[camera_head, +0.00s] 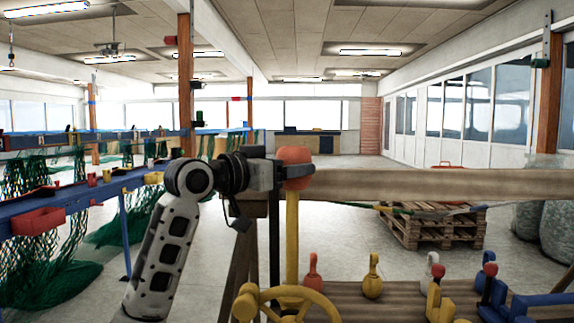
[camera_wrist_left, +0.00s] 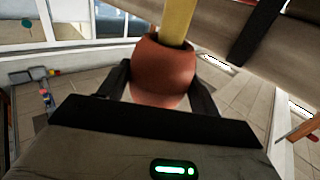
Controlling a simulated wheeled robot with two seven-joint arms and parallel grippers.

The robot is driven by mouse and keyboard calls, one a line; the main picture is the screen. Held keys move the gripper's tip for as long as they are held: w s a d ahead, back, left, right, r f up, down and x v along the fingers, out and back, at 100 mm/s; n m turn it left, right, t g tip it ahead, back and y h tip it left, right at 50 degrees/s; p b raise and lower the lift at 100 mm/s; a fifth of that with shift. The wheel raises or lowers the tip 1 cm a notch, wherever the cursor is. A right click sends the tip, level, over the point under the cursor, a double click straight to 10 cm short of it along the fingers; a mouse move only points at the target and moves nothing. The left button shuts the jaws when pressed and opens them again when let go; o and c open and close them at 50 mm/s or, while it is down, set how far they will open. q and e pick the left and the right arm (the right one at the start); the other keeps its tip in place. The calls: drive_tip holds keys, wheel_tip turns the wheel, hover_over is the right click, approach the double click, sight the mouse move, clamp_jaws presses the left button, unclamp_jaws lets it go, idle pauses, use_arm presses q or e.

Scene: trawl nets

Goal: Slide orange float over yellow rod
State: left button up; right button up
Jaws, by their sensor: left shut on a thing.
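The orange float (camera_head: 295,156) is between the fingers of my left gripper (camera_head: 292,172), which is shut on it in the head view. The yellow rod (camera_head: 292,235) stands upright directly below the float, its upper end hidden by the float and gripper. In the left wrist view the float (camera_wrist_left: 163,75) sits between the two dark fingers of the left gripper (camera_wrist_left: 160,88). The yellow rod (camera_wrist_left: 176,22) meets one end of the float there; I cannot tell how far it reaches inside. My right gripper is not in view.
A wooden beam (camera_head: 430,185) runs right from beside the float. Below is a wooden board (camera_head: 360,304) with a yellow wheel (camera_head: 285,308), a red-orange weight-like piece (camera_head: 312,275) and a yellow one (camera_head: 372,278). A pallet (camera_head: 435,228) lies on the floor behind.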

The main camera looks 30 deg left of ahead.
use_arm(q)
drive_tip(key=shift+f, duration=0.2)
drive_tip(key=o, duration=1.1)
drive_tip(key=shift+s+a, duration=0.1)
drive_tip(key=shift+s, duration=0.1)
drive_tip(key=shift+b+v, duration=1.4)
drive_tip(key=shift+v, duration=6.4)
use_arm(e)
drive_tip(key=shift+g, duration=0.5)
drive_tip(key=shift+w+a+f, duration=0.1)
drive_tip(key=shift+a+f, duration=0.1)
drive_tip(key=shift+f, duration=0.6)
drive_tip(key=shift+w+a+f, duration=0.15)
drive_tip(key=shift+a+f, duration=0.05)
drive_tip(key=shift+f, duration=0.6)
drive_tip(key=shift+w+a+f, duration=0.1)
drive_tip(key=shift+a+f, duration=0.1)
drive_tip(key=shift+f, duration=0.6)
